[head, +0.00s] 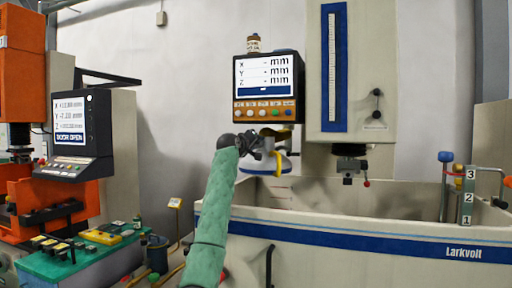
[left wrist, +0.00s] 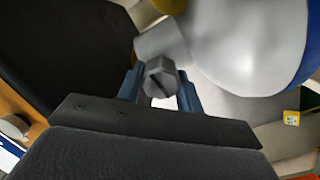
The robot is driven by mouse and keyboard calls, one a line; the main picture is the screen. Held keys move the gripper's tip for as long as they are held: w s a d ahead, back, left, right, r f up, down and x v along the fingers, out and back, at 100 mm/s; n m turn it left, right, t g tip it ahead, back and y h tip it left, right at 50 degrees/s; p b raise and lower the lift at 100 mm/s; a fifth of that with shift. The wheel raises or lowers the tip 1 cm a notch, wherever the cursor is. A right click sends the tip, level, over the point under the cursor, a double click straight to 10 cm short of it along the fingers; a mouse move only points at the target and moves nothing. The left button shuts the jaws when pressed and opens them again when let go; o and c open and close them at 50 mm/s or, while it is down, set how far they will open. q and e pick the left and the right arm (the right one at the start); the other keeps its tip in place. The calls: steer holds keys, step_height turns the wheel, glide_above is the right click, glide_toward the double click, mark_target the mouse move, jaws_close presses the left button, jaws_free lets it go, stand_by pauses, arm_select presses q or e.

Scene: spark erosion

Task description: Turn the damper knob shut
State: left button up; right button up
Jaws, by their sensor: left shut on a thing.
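The damper knob (left wrist: 160,78) is a small grey faceted piece with a slot across its face. In the left wrist view it sits between the two blue-grey fingers of my left gripper (left wrist: 159,92), which is shut on it. A grey stub behind the knob joins a large pale rounded hood (left wrist: 245,45) with a blue rim. In the head view my left gripper (head: 258,146) is at the left side of the white hood (head: 268,163), under the display. The knob is hidden there by the gripper and arm.
The display (head: 268,88) with XYZ readouts hangs just above the hood. A wide tank (head: 350,225) marked Larkvolt stands below and to the right. The machine head (head: 349,165) hangs over it. A green-topped bench (head: 75,262) is at lower left.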

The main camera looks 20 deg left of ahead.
arm_select(q)
steer(key=shift+f+m, duration=0.25)
steer(key=shift+m, duration=0.05)
arm_select(e)
steer(key=shift+a+r, duration=0.1)
steer(key=shift+r, duration=0.2)
steer(key=shift+w+r, duration=0.1)
steer(key=shift+w, duration=0.05)
arm_select(q)
steer(key=o, duration=1)
steer(key=shift+r, duration=0.1)
steer(key=shift+s, duration=0.15)
steer(key=shift+s+a+b, duration=0.1)
steer(key=shift+s+b, duration=0.2)
steer(key=shift+b, duration=0.1)
steer(key=b+v, duration=0.2)
steer(key=v, duration=0.4)
steer(key=shift+s+b, duration=0.35)
steer(key=shift+b, duration=0.05)
arm_select(e)
step_height(320, 180, up, 11)
steer(key=w+a, duration=0.2)
steer(key=shift+w, duration=0.15)
steer(key=shift+a, duration=0.15)
